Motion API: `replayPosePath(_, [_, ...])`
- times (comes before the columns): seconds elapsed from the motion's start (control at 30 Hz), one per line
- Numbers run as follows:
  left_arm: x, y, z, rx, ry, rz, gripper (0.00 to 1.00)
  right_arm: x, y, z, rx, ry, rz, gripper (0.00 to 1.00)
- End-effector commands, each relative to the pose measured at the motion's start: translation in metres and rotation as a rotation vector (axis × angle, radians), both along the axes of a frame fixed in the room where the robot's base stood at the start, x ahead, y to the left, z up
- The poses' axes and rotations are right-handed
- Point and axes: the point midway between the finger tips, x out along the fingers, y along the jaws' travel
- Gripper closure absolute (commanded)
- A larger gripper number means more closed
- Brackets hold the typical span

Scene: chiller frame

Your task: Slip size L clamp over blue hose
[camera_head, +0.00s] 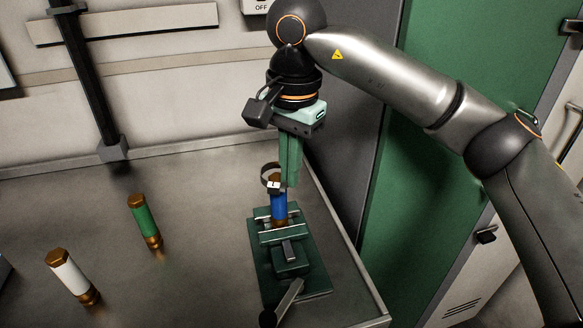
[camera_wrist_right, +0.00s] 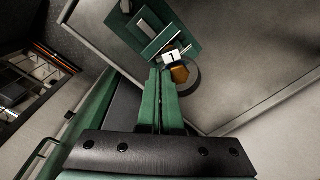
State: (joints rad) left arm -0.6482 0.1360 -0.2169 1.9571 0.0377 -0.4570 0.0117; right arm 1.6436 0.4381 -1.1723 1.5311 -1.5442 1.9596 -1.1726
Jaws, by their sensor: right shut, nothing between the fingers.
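The blue hose (camera_head: 279,208) stands upright in a green vise, with a copper-coloured end on top. A thin dark ring clamp (camera_head: 270,175) with a white tag is at the hose's top end. In the right wrist view the clamp (camera_wrist_right: 196,83) shows as a dark loop about the copper end (camera_wrist_right: 180,74); whether it is fully around the hose or just above it, I cannot tell. My right gripper (camera_head: 288,184) points down right beside the clamp, its green fingers shut with nothing between them. The fingertips (camera_wrist_right: 161,70) look close to the tag. My left gripper is not in view.
The green vise (camera_head: 312,281) sits near the table's right edge, its handle (camera_head: 284,302) toward the front. A green hose (camera_head: 145,220) and a white hose (camera_head: 72,276) stand on the grey table (camera_head: 190,270) to the left. A green cabinet panel (camera_head: 415,150) rises at right.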

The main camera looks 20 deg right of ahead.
Motion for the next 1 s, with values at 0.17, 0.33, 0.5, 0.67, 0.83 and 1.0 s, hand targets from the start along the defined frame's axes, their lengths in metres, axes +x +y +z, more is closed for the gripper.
replayPosePath(0.17, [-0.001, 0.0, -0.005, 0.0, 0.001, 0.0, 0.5, -0.005, 0.0, -0.028, -0.028, 0.052, 0.007, 0.73])
replayPosePath(0.33, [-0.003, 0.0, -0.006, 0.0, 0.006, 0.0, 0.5, -0.004, 0.0, -0.029, -0.028, 0.052, 0.007, 0.64])
replayPosePath(0.5, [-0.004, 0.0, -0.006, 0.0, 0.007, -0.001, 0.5, -0.004, 0.001, -0.028, -0.027, 0.051, 0.007, 0.64])
replayPosePath(0.67, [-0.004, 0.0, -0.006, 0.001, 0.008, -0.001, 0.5, -0.005, 0.001, -0.013, -0.023, 0.045, 0.007, 0.64])
replayPosePath(0.83, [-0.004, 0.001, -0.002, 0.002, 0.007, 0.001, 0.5, -0.008, -0.001, 0.025, -0.019, 0.028, 0.004, 0.64])
replayPosePath(1.0, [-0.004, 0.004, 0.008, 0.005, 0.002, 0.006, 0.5, -0.011, -0.002, 0.072, -0.011, 0.01, 0.001, 0.64])
